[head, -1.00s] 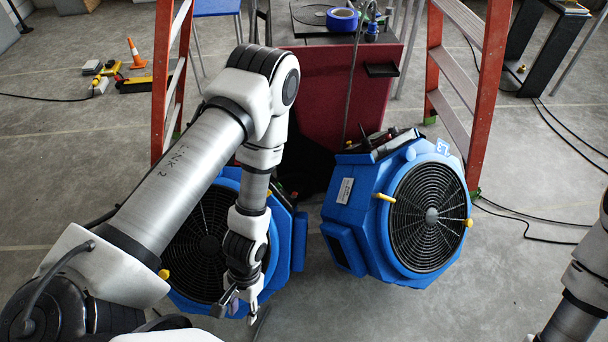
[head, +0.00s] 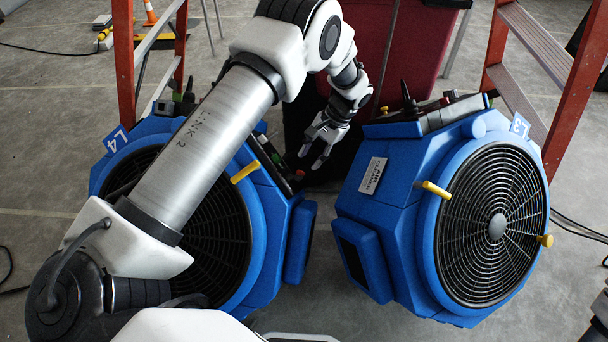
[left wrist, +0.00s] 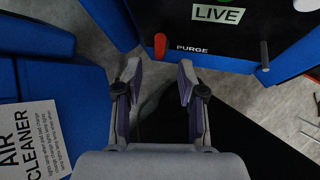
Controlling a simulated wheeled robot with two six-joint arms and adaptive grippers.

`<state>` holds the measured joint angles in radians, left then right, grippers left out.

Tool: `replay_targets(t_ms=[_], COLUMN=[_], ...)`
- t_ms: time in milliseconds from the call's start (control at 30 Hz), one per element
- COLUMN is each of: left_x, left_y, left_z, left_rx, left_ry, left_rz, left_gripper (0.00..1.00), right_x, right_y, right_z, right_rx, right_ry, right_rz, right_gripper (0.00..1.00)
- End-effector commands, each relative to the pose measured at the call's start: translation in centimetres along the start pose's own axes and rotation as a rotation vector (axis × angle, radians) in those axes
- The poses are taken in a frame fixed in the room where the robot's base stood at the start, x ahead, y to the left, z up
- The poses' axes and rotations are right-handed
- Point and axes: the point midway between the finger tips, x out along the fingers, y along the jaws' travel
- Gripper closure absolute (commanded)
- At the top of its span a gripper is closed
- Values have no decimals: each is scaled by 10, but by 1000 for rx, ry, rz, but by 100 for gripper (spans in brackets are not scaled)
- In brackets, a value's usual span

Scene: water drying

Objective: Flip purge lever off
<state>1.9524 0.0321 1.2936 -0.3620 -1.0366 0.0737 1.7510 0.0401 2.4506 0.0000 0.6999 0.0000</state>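The red purge lever (left wrist: 160,46) stands at the edge of a black panel (left wrist: 222,22), beside the word PURGE, in the left wrist view. This panel belongs to the left blue machine (head: 262,205), tagged L4; a small red piece shows at its right end in the head view (head: 299,174). My left gripper (head: 311,157) is open and empty above that end of the panel. In the left wrist view my gripper (left wrist: 158,82) has its fingers apart, with the lever just beyond the tips and between their lines, not touched.
A second blue machine (head: 400,195), tagged L3, stands close on the right, with a narrow gap between. A dark lever (left wrist: 264,55) stands right of the red one.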

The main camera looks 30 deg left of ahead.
Motion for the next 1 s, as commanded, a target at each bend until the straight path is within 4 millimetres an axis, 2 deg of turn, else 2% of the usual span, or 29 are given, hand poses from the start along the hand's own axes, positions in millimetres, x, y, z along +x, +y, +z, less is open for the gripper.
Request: replay_targets(t_ms=[33, 100, 233, 367, 567, 667, 700, 867, 1000], left_x=[14, 29, 49, 58, 58, 58, 58, 58, 54], left_y=[1, 1, 1, 0, 0, 0, 0, 1, 2], left_z=[-1, 0, 0, 0, 0, 0, 0, 0, 3], left_rx=[1, 2, 1, 1, 1, 1, 1, 1, -35], left_ry=[-3, -4, -2, -2, -1, -1, -1, -2, 6], left_rz=[1, 1, 1, 0, 0, 0, 1, 1, -29], left_gripper=[61, 61, 61, 61, 61, 93, 100, 100, 100], right_x=[7, 12, 18, 19, 18, 18, 18, 18, 7], right_y=[0, 0, 0, 0, 0, 0, 0, 0, 0], right_z=[0, 0, 0, 0, 0, 0, 0, 0, 0], right_rx=[0, 0, 0, 0, 0, 0, 0, 0, 0], right_ry=[0, 0, 0, 0, 0, 0, 0, 0, -1], right_rz=[0, 0, 0, 0, 0, 0, 0, 0, 0], right_gripper=[75, 75, 75, 75, 75, 75, 75, 75, 75])
